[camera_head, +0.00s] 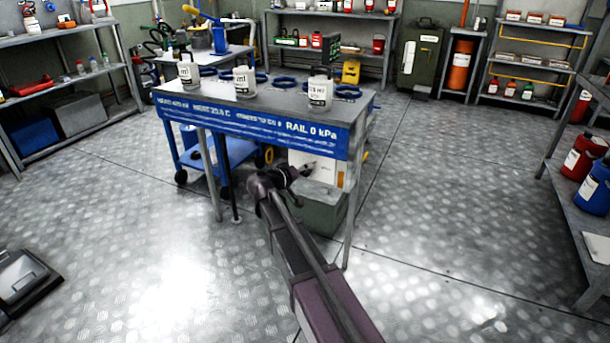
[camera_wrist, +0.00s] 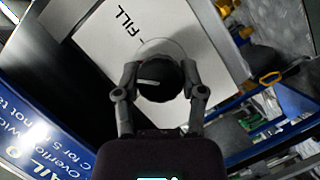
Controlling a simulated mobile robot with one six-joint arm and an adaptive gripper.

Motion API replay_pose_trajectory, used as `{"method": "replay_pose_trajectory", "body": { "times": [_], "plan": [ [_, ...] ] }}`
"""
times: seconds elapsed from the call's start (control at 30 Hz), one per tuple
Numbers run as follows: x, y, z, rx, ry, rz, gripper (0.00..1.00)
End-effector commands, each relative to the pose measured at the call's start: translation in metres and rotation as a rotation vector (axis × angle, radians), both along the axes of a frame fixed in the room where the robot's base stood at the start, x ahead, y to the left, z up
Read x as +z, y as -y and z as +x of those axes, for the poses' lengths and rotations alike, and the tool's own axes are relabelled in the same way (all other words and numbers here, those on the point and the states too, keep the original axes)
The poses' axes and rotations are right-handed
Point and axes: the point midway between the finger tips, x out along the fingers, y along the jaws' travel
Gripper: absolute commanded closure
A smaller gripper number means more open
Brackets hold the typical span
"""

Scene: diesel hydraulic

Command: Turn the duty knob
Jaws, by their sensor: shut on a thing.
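The duty knob (camera_wrist: 158,82) is a round black knob with a pale pointer line, in the middle of the wrist view. It sits on a white panel (camera_wrist: 165,22) marked "FILL". My gripper (camera_wrist: 158,92) is shut on the knob, with one finger on its left side and one on its right. In the head view my gripper (camera_head: 305,172) reaches the white panel (camera_head: 326,166) under the bench's front. The knob is too small and too covered to make out there.
A bench (camera_head: 262,97) with a blue front label stands above the panel, bearing several white jugs. A blue cart (camera_head: 230,150) is behind it. Shelves line the walls. The metal floor (camera_head: 450,200) to the right is clear.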

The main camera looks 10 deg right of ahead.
Motion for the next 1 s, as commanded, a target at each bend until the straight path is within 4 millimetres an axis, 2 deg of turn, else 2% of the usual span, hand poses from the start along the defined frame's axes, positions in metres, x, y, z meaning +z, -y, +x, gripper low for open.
{"method": "replay_pose_trajectory", "body": {
  "times": [0.6, 1.0],
  "plan": [
    [-0.0044, 0.0011, 0.0007, -0.002, -0.338, -0.463, 0.95],
    [-0.0021, 0.0013, 0.0007, -0.003, -0.466, -0.639, 0.95]
  ]
}}
